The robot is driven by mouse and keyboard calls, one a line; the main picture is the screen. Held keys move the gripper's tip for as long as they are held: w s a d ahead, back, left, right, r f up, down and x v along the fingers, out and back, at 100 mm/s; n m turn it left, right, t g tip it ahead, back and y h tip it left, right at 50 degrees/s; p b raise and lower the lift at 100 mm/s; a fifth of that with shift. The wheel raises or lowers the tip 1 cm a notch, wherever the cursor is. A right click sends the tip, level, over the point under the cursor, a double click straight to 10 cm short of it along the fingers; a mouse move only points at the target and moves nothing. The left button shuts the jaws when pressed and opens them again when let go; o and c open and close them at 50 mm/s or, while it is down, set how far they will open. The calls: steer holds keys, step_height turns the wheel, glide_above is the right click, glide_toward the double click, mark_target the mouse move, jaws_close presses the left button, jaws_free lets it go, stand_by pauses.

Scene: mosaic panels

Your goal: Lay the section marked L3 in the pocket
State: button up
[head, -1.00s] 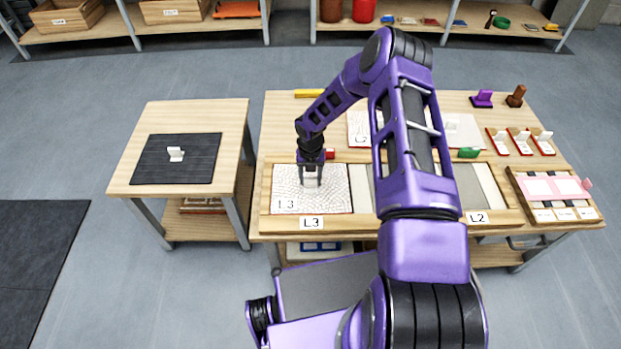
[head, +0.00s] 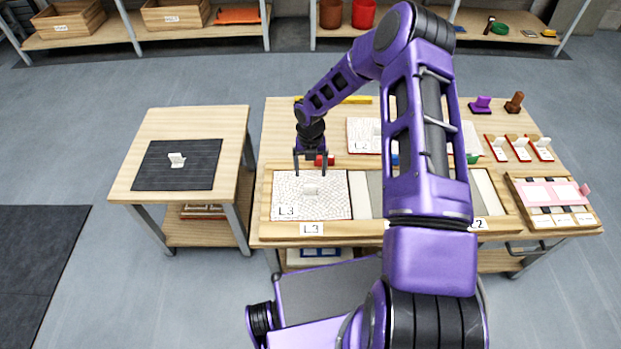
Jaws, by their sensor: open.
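The section marked L3 (head: 325,208) is a pale mosaic slab with a small white grip tab standing in its middle. It lies in the left pocket of the wooden frame (head: 263,215), above the frame's L3 tag (head: 312,228). It looks flat and square to the pocket's edges. My gripper (head: 311,173) is open and empty above the section, its fingers spread wide and apart from the tab. The middle of the frame is partly hidden behind my arm.
A section marked L2 (head: 360,136) lies behind the frame, partly covered by my arm. A red block (head: 325,160) sits just behind the L3 section. A side table (head: 150,118) at left holds a dark mat (head: 150,180) with a white tabbed piece.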

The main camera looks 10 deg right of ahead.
step_height(320, 180, up, 4)
steer(key=shift+r, duration=0.2)
stand_by(0.5)
